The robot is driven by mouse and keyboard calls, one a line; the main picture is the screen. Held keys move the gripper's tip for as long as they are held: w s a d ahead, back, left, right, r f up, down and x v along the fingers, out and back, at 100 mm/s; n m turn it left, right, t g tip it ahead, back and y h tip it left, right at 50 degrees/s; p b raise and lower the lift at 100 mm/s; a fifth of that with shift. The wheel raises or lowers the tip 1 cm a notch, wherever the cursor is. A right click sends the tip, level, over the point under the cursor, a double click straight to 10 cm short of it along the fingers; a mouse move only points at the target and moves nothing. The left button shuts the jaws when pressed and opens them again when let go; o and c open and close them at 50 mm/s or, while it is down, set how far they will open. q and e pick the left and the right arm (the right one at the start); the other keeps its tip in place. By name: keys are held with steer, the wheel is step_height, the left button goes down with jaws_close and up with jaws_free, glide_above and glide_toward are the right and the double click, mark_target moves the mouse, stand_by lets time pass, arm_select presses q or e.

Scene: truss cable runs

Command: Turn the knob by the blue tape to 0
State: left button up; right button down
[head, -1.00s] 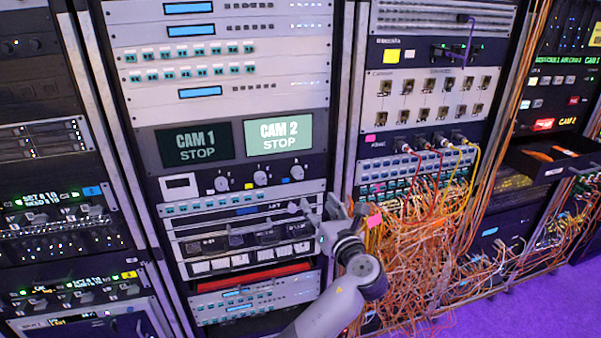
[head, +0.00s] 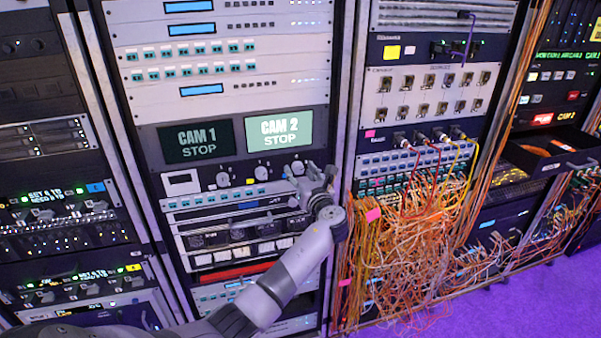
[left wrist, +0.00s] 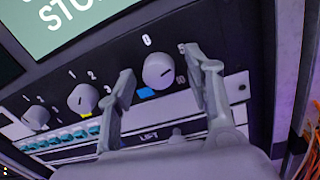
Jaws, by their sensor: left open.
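The round light-grey knob (left wrist: 158,70) by the blue tape (left wrist: 147,92) is on a dark panel in the left wrist view. A "0" is printed above it and a small mark stands to its right; I cannot tell its exact pointer direction. My left gripper (left wrist: 156,62) is open, with one finger left and one right of the knob. Contact with it does not show. In the head view my left gripper (head: 312,177) is at the right end of the knob row, under the CAM 2 screen, and largely covers this knob and its tape.
A middle knob (left wrist: 82,98) with yellow tape and another knob (left wrist: 36,118) are left of the gripper. The CAM 2 screen (head: 279,132) is just above. A rack post (head: 346,120) and tangled orange cables (head: 400,250) are to the right.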

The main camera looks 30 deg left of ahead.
arm_select(q)
jaws_close()
stand_by(0.5)
steer(key=shift+n, duration=0.3)
steer(key=n+b, duration=0.1)
steer(key=n, duration=0.2)
steer(key=n+b, duration=0.1)
steer(key=n, duration=0.2)
steer(key=shift+h+b, duration=0.3)
steer(key=shift+b, duration=0.1)
steer(key=n+b, duration=0.1)
steer(key=n, duration=0.2)
steer(key=shift+n+b, duration=0.4)
steer(key=n+b, duration=0.2)
steer(key=n, duration=0.1)
steer(key=shift+n, duration=0.4)
steer(key=shift+r+n, duration=0.1)
steer(key=shift+n, duration=0.2)
